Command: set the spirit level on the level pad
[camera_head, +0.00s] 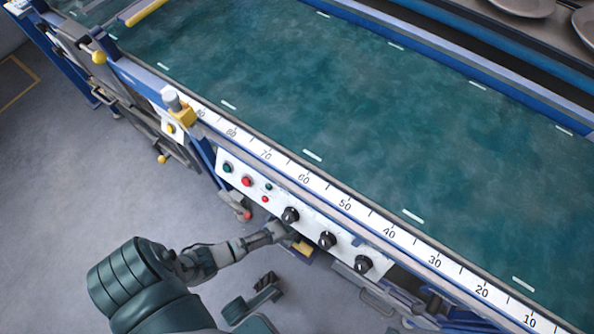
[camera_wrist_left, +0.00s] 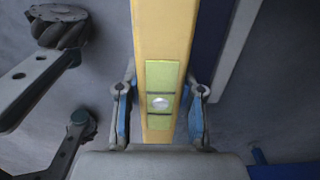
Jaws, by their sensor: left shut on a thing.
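The spirit level is a yellow bar with a pale green window and a small whitish spot in it. In the left wrist view, the spirit level (camera_wrist_left: 165,40) runs upward out of frame between the fingers of my left gripper (camera_wrist_left: 161,100), which is shut on it. In the head view my left gripper (camera_head: 288,235) is low beside the front control panel, partly hidden under it. Only a small yellow piece of the level (camera_head: 303,248) shows there. I cannot pick out the level pad in either view. My right gripper is not in view.
The control panel (camera_head: 258,192) with buttons and black knobs runs along the machine's front, below a numbered scale (camera_head: 345,205). A yellow block with a grey knob (camera_head: 184,115) stands at the machine's corner. Plates (camera_head: 520,6) lie at top right.

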